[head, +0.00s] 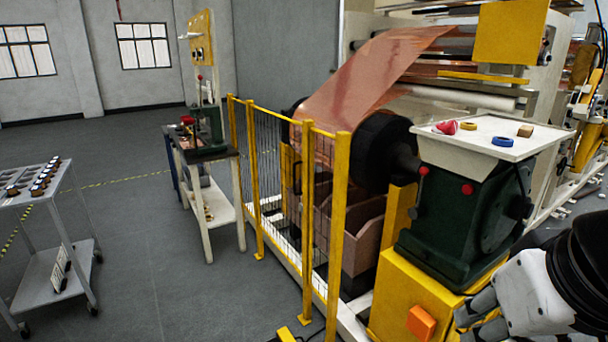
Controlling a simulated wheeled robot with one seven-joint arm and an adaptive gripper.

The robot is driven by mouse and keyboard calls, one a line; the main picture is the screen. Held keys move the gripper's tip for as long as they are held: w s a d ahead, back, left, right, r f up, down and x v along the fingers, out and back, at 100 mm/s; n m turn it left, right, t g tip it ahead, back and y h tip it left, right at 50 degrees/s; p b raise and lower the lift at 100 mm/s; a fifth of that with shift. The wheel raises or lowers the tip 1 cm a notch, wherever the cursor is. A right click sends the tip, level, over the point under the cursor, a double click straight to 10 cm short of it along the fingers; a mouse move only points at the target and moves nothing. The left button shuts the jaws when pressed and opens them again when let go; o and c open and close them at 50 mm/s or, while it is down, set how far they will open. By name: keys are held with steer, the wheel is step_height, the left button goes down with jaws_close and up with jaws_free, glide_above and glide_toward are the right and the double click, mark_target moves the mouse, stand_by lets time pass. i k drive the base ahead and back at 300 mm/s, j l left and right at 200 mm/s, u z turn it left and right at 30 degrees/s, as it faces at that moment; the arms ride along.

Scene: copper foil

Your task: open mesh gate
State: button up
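A yellow-framed mesh guard (278,190) stands in front of the copper foil machine, in the middle of the head view. Its narrow section, between two yellow posts (337,235) at its near end, looks like the mesh gate (322,205) and appears closed. No handle or latch can be made out on it. My gripper (464,326) is at the lower right, beside the machine's yellow base and well to the right of the gate, not touching it. The bottom edge of the picture cuts it off, so its opening is unclear. Nothing is seen in it.
A green machine housing (468,215) with a white tray (492,152) stands between gate and gripper. An orange block (421,322) is on the yellow base. A grey cart (45,215) is far left. The floor (165,260) between is clear.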

mark_target(301, 208)
steer(key=i+j+u, duration=0.1)
steer(key=i+j, duration=1.2)
steer(key=j, duration=0.15)
steer(key=i+l+u, duration=0.15)
steer(key=i+u, duration=0.2)
steer(key=i+l+u, duration=0.25)
steer(key=u, duration=0.15)
steer(key=i, duration=0.05)
